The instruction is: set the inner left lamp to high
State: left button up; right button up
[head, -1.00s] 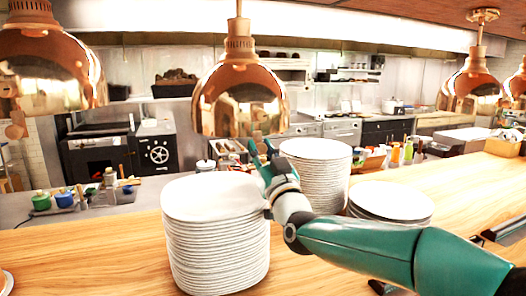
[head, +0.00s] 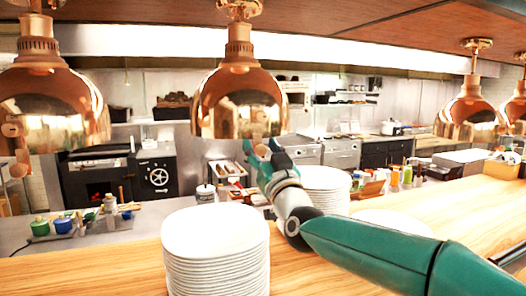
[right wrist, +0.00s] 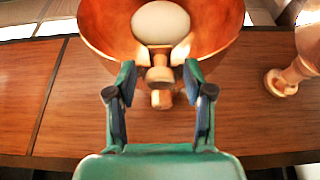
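The inner left lamp (head: 238,100) is a copper dome hanging left of centre in the head view. My right gripper (head: 262,152) is just under its front rim. In the right wrist view the same lamp (right wrist: 105,22) is seen from below, with a round white bulb (right wrist: 160,22) inside. A small copper knob (right wrist: 160,75) shows between the spread fingers of my right gripper (right wrist: 160,70), with a gap on each side. The gripper is open; contact with the knob cannot be told. In the head view the fingers mostly hide the knob. My left gripper is out of view.
Another copper lamp (head: 45,105) hangs at the left, and two more (head: 468,112) hang at the right. White plate stacks (head: 215,235) stand on the wooden counter (head: 110,270) below my right arm. Small pots (head: 63,225) stand at the left.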

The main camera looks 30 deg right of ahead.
jog(key=shift+f, duration=0.15)
jog(key=v, duration=1.1)
jog(key=shift+s+f, duration=0.15)
jog(key=shift+s, duration=0.2)
jog(key=shift+a, duration=0.15)
